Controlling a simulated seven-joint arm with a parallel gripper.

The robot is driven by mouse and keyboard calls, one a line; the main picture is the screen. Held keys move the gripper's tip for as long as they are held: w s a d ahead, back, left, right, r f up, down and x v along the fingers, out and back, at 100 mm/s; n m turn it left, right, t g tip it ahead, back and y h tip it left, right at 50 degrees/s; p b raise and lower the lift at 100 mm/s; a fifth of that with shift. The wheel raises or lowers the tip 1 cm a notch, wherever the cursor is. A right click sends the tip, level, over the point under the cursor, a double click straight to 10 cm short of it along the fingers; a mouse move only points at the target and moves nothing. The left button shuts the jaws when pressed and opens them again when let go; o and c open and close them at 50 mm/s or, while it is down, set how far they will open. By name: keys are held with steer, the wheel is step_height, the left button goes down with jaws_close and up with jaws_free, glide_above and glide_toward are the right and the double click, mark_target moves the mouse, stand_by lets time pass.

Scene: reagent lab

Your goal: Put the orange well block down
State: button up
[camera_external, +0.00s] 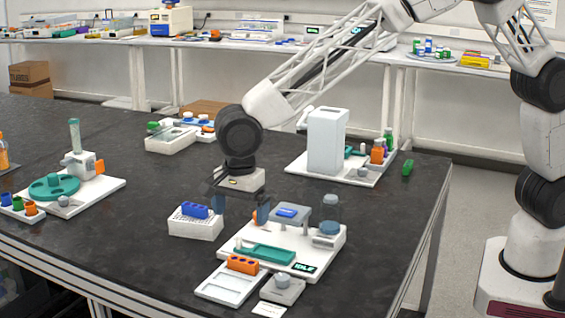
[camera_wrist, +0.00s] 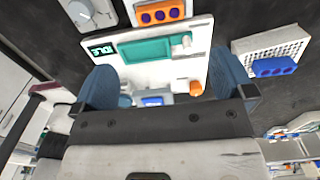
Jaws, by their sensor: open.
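The orange well block (camera_external: 243,264) rests on the back end of a white two-bay tray (camera_external: 228,291) at the table's front. In the wrist view the orange block (camera_wrist: 161,14) shows at the top, beyond my fingertips. My gripper (camera_external: 240,205) is above the table behind the white device, apart from the orange block. In the wrist view its two blue fingers are spread wide with nothing held between them.
The white device (camera_external: 327,246) with a teal plate and an "IDLE" display stands beside the tray. A white rack (camera_external: 196,228) holding a blue well block (camera_external: 195,210) is left of my gripper. A knobbed unit (camera_external: 282,290) sits right of the tray.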

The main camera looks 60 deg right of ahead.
stand_by(0.4)
steer(key=s+d+r+n, duration=0.3)
steer(key=s+d+r, duration=0.15)
steer(key=d, duration=0.65)
steer(key=s+d+r+n+t, duration=0.1)
steer(key=s+d+r+n, duration=0.15)
steer(key=d+r, duration=0.55)
steer(key=s+d+r+n, duration=0.3)
steer(key=s+d+r, duration=0.1)
steer(key=d, duration=0.9)
steer(key=s+d+n, duration=0.4)
steer(key=s+d, duration=0.6)
steer(key=s, duration=0.3)
steer(key=s+d+f+n+t, duration=0.1)
steer(key=s+d+n, duration=0.4)
steer(key=s+d, duration=0.5)
steer(key=shift+s+d+t, duration=0.2)
steer(key=shift+s+t, duration=0.1)
steer(key=shift+s, duration=1.8)
steer(key=shift+f, duration=0.1)
